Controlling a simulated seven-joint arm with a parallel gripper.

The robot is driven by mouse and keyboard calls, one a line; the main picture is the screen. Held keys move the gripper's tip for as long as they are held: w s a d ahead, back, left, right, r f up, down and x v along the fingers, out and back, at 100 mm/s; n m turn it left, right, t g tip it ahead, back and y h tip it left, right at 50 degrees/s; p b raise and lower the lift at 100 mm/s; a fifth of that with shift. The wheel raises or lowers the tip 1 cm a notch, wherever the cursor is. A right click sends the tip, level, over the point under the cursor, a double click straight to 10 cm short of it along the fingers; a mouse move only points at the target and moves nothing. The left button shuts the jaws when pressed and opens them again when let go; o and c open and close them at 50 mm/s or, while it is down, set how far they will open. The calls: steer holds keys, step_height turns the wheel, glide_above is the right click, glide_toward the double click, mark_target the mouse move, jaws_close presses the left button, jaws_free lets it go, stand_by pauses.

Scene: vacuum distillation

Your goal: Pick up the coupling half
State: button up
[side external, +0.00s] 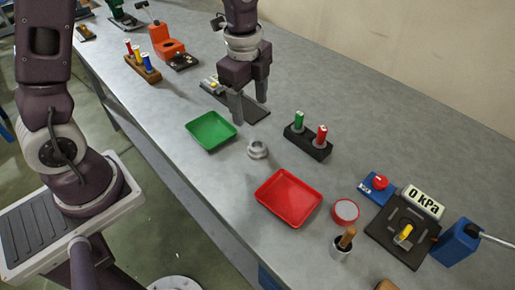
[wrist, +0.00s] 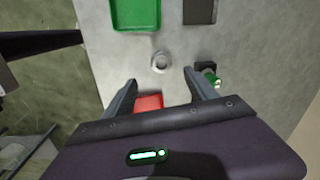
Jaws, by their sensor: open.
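The coupling half (side external: 257,149) is a small grey metal ring standing on the bench between the green tray and the red tray. It also shows in the wrist view (wrist: 160,63), ahead of the fingers and roughly midway between them. My gripper (side external: 250,108) is open and empty, with its fingers pointing down above the bench, behind the coupling half in the side view. In the wrist view both fingers (wrist: 160,82) are spread wide apart. Nothing is between them at the tips except bench seen below.
The green tray (side external: 212,131) and red tray (side external: 288,198) lie either side of the coupling half. A black holder (side external: 308,147) with green and red cylinders stands to its right. A dark plate (side external: 241,104) lies behind my gripper. Bench around the coupling half is clear.

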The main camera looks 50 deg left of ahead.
mark_target(258, 142)
steer(key=f+m, duration=0.1)
steer(key=f, duration=0.1)
steer(key=w+f+m, duration=0.1)
steer(key=f, duration=0.1)
steer(key=w+f+m+g, duration=0.1)
steer(key=f, duration=0.1)
steer(key=shift+d+f, duration=0.3)
steer(key=shift+d, duration=0.05)
steer(key=f, duration=0.6)
steer(key=shift+s+d+f, duration=0.1)
steer(key=shift+s+f, duration=0.1)
steer(key=shift+s, duration=0.05)
jaws_close()
